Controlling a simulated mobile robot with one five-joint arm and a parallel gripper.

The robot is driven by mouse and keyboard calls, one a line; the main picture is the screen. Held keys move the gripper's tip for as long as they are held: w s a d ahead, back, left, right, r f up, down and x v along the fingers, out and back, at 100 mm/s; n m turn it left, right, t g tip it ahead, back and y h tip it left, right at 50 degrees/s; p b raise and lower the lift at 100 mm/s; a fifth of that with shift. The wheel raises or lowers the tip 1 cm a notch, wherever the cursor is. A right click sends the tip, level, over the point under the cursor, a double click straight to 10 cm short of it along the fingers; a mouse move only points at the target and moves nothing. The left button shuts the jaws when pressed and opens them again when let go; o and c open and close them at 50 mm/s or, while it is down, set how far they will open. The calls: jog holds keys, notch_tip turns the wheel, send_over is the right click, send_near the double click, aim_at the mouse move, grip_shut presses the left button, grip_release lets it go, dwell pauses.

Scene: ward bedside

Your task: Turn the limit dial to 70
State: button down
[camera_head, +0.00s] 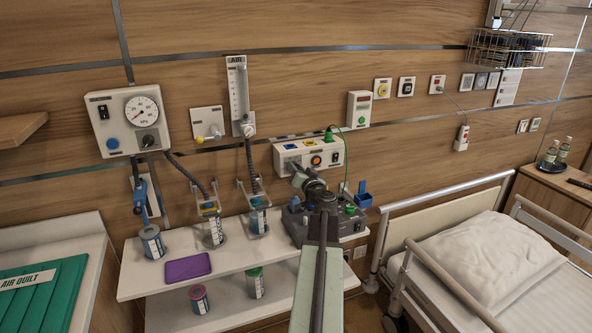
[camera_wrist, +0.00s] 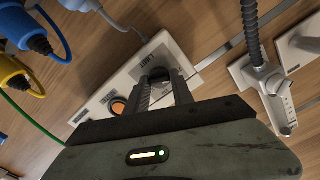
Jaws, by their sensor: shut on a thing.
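The limit dial (camera_wrist: 157,73) is a dark round knob under a LIMIT label, at one end of a white wall panel (camera_wrist: 122,78). My gripper (camera_wrist: 161,81) is shut on the dial, with one finger on each side of it in the wrist view. The fingers and the angle hide the scale, so the dial's setting cannot be read. In the head view my gripper (camera_head: 299,173) reaches the lower left part of the same panel (camera_head: 328,148), and the dial is hidden there.
An orange button (camera_wrist: 118,106) sits on the panel beside the dial. A green plug (camera_head: 329,136) with a cable hangs from its top. A grey hose (camera_wrist: 250,30) and wall fitting are close by. A shelf (camera_head: 190,270) with canisters stands below; a bed (camera_head: 490,260) is right.

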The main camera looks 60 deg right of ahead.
jog(key=shift+n, duration=0.5)
jog(key=c, duration=1.1)
grip_release()
jog(key=v, duration=0.8)
